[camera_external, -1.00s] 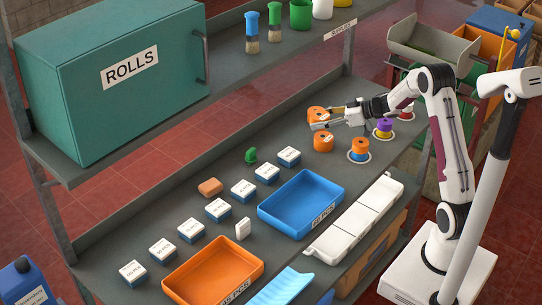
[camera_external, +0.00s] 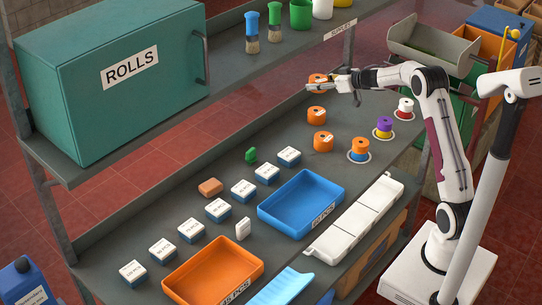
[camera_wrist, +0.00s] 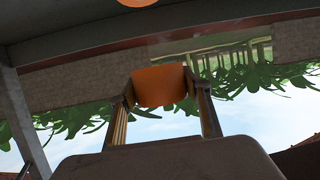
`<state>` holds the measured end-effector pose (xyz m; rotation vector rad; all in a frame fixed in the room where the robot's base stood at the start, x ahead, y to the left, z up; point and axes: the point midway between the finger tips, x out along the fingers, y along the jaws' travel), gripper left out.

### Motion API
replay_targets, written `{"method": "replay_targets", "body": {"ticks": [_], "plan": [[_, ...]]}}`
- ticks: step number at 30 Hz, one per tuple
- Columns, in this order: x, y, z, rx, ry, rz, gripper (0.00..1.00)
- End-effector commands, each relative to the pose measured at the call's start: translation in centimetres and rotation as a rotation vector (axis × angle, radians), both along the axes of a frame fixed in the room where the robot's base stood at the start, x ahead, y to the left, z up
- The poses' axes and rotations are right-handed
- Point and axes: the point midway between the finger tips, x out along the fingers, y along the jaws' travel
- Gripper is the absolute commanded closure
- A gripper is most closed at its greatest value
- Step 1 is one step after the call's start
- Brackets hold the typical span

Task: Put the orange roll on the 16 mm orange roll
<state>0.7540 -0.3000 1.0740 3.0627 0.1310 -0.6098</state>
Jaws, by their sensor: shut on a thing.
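My gripper (camera_external: 325,84) is shut on an orange roll (camera_external: 317,79) and holds it raised above the far end of the bench. In the wrist view the held roll (camera_wrist: 160,86) sits between both fingers. Two more orange rolls stand on the bench, one farther back (camera_external: 316,115) and one nearer (camera_external: 323,142). Another orange roll (camera_external: 360,145) sits on a blue base with a pale ring. I cannot read any size marks, so I cannot tell which is the 16 mm roll.
A purple roll (camera_external: 384,123) and a white roll (camera_external: 405,104) stand on coloured bases to the right. White-and-blue boxes (camera_external: 267,173), a green item (camera_external: 251,155) and a blue tray (camera_external: 292,228) lie nearer. The upper shelf (camera_external: 250,75) overhangs the bench's back.

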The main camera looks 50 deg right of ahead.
Motion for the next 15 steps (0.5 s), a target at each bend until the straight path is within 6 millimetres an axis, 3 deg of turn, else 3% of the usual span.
{"method": "replay_targets", "body": {"ticks": [15], "plan": [[-0.02,0.0,-0.35,0.001,-0.001,-0.007,0.77]]}}
